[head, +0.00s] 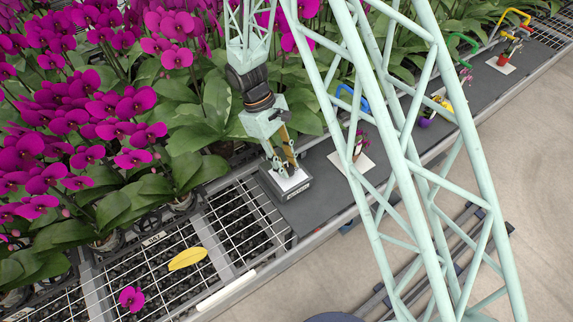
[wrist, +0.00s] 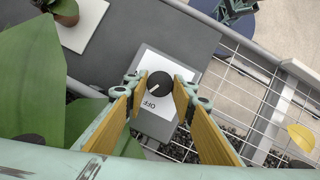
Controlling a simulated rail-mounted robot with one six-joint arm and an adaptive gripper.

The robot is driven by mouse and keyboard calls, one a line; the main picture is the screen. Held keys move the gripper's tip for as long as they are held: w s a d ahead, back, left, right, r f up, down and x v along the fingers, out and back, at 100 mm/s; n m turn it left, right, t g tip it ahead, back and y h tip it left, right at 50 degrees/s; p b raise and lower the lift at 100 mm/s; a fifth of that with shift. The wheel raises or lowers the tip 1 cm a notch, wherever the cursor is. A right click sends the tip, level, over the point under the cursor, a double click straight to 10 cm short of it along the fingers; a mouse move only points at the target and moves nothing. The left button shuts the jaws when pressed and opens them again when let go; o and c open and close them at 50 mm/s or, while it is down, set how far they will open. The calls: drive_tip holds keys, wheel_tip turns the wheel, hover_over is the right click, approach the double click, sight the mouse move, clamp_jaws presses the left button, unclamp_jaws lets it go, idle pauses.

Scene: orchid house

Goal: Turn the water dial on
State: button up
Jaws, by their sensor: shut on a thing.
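The water dial is a round black knob (wrist: 160,85) on a white plate, fixed to a grey box (wrist: 155,127). A white line on the knob points toward the lower left, close to the word OFF printed on the plate. In the head view the grey box (head: 291,195) stands at the near end of the dark bench mat. My gripper (wrist: 156,88) comes down over the dial with one yellow-padded finger on each side, shut on the knob. In the head view my gripper (head: 287,171) hides the knob.
Magenta orchids (head: 90,130) with broad leaves crowd the left and back. A wire mesh bench (head: 150,262) holds a fallen yellow leaf (head: 187,259) and a loose bloom (head: 131,298). Along the dark mat (head: 320,190) stand small plants on white cards (head: 351,161).

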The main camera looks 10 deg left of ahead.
drive_tip(key=m+g, duration=0.1)
drive_tip(key=m, duration=0.2)
drive_tip(key=m+y, duration=0.1)
drive_tip(key=m, duration=0.2)
drive_tip(key=shift+w+d+g+y, duration=0.1)
drive_tip(key=shift+w+g+y, duration=0.1)
drive_tip(key=shift+g+y, duration=0.15)
drive_tip(key=m+y, duration=0.1)
drive_tip(key=m, duration=0.2)
drive_tip(key=m+g+y+b, duration=0.1)
drive_tip(key=m, duration=0.2)
drive_tip(key=shift+d+m, duration=0.15)
drive_tip(key=shift+m, duration=0.25)
drive_tip(key=shift+o, duration=0.2)
drive_tip(key=o, duration=0.8)
drive_tip(key=v, duration=1.2)
drive_tip(key=shift+d, duration=0.15)
